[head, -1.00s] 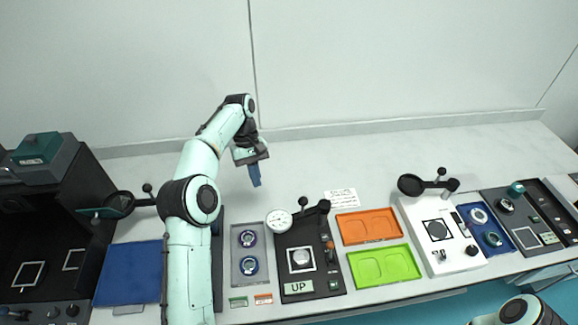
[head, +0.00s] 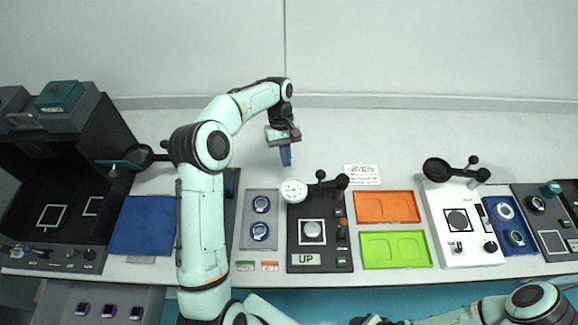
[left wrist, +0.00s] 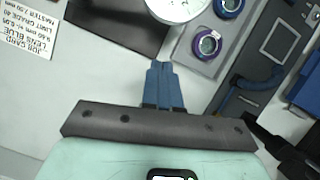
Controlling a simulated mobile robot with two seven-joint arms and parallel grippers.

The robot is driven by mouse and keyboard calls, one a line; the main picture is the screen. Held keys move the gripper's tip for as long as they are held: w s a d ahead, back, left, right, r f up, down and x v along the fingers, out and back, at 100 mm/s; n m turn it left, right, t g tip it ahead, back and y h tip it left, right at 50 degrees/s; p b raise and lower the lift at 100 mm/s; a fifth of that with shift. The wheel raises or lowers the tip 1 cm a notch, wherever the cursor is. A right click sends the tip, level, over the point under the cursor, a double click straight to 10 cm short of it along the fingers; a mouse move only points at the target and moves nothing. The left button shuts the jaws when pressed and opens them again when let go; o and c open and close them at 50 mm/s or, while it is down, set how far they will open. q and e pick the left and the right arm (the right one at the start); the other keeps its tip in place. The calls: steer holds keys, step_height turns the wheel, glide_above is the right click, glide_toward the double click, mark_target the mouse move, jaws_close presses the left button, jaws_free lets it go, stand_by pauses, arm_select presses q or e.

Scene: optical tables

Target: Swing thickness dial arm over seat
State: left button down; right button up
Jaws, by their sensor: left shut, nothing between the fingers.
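The thickness dial (head: 294,190) is a round white gauge on a dark arm at the back left of a black station (head: 333,256) marked UP. Its arm (head: 328,184) runs right to a dark post with a ball knob. The round metal seat (head: 312,230), inside a white square, lies in front of the dial and is uncovered. My left gripper (head: 286,156) is shut and empty, behind the dial and apart from it. In the left wrist view, the blue fingers (left wrist: 163,84) are together, with the dial (left wrist: 176,8) partly cut off at the top edge. My right gripper is not in view.
A grey tray with two ringed lenses (head: 261,205) stands left of the station. Orange (head: 414,207) and green (head: 427,250) trays and a printed card (head: 362,174) are on the right. A white station (head: 481,256) stands further right. The table behind is clear.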

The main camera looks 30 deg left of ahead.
arm_select(q)
steer(key=s+d, duration=0.2)
steer(key=shift+s+d+r+b, duration=0.15)
steer(key=shift+s+d+b, duration=0.15)
steer(key=shift+s, duration=0.1)
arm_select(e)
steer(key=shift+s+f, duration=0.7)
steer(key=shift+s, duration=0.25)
arm_select(q)
steer(key=shift+w, duration=0.1)
